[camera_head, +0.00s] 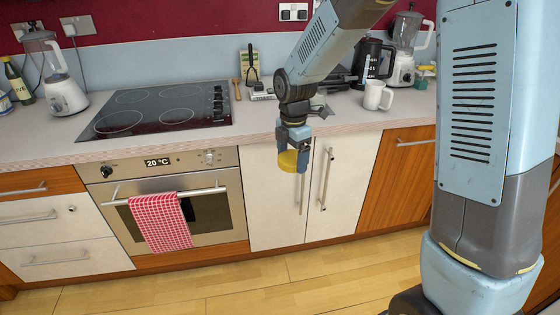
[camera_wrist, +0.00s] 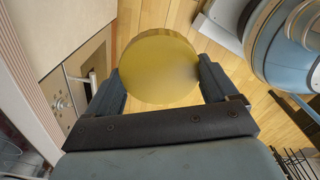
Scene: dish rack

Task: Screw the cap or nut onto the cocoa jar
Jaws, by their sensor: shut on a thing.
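A round yellow cap (camera_head: 287,161) is held between the two fingers of my gripper (camera_head: 294,165). The gripper is shut on its sides and hangs in the air in front of the white cupboard doors, below the counter edge. In the wrist view, the cap (camera_wrist: 160,68) shows as a flat golden disc between the fingertips of my gripper (camera_wrist: 160,82), over the wooden floor. I cannot make out a cocoa jar for certain. A small container (camera_head: 4,103) is cut off by the left edge of the head view, and I cannot tell what it is.
The counter (camera_head: 255,122) runs behind my gripper. A hob (camera_head: 160,108), blender (camera_head: 62,85) and bottle (camera_head: 17,82) are at left. A red cloth (camera_head: 160,222) hangs on the oven handle.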

